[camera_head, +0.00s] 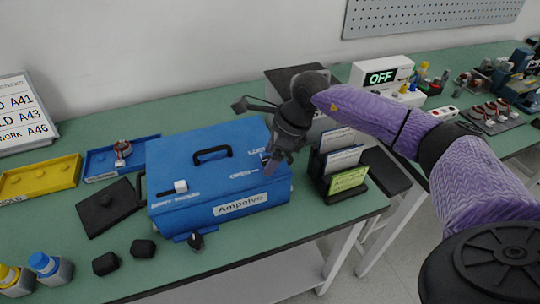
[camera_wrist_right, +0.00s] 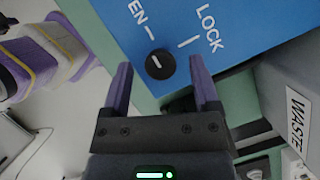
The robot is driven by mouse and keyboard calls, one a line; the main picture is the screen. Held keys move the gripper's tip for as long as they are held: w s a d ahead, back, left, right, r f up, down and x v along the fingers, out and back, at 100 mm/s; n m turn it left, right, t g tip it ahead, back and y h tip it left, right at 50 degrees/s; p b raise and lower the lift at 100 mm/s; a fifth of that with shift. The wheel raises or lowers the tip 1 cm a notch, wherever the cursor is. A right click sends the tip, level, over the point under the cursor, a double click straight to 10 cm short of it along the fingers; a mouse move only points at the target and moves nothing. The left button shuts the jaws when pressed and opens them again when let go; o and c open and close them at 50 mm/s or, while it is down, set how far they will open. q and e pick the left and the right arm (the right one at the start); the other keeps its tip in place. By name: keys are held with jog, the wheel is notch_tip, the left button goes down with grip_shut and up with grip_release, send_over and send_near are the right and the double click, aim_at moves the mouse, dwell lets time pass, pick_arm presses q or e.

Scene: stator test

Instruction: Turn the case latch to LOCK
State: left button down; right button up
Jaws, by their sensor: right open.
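The blue case (camera_head: 185,204), labelled "Ampelvo", stands on the green bench with its lid down. Its LOCK and OPEN markings show on the right of the top in the head view. In the right wrist view, the case top (camera_wrist_right: 240,35) carries a round black latch knob (camera_wrist_right: 165,71) with a short white line, which points roughly at the OPEN-side tick. My right gripper (camera_wrist_right: 161,80) is open, its purple fingers on either side of the knob in the picture; contact cannot be told. In the head view the right gripper (camera_head: 270,162) hides the knob. My left gripper is out of view.
A black card holder (camera_head: 332,186) stands just right of the case. A grey WASTE bin (camera_wrist_right: 290,75) shows at the right in the wrist view. Yellow (camera_head: 40,178) and blue (camera_head: 98,162) trays lie to the left. Bottles and black blocks are at front left.

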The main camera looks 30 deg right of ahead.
grip_shut()
dwell(0.3)
jog(key=m+p, duration=0.1)
jog(key=m+t+p, duration=0.1)
jog(key=m, duration=0.1)
jog(key=shift+s+a+r+m+h+p, duration=0.1)
jog(key=shift+r+m+h+p, duration=0.05)
jog(key=shift+m+h+p, duration=0.2)
jog(key=m+h+p, duration=0.1)
jog(key=m, duration=0.1)
jog(key=m+h+p, duration=0.1)
jog(key=m, duration=0.1)
jog(key=shift+a+m+t, duration=0.1)
jog(key=shift+m+t, duration=0.15)
jog(key=shift+t, duration=0.15)
jog(key=m+h, duration=0.1)
jog(key=m, duration=0.1)
jog(key=m+p, duration=0.1)
jog(key=m, duration=0.1)
jog(key=shift+a+m+h, duration=0.15)
jog(key=shift+m+h, duration=0.15)
jog(key=shift+h, duration=0.05)
jog(key=shift+f+m+g+h, duration=0.15)
jog(key=shift+m+h, duration=0.3)
jog(key=shift+m, duration=0.8)
jog(key=shift+f+m+g+h, duration=0.15)
jog(key=shift+m+h, duration=0.3)
jog(key=shift+m, duration=0.8)
jog(key=shift+a+r, duration=0.1)
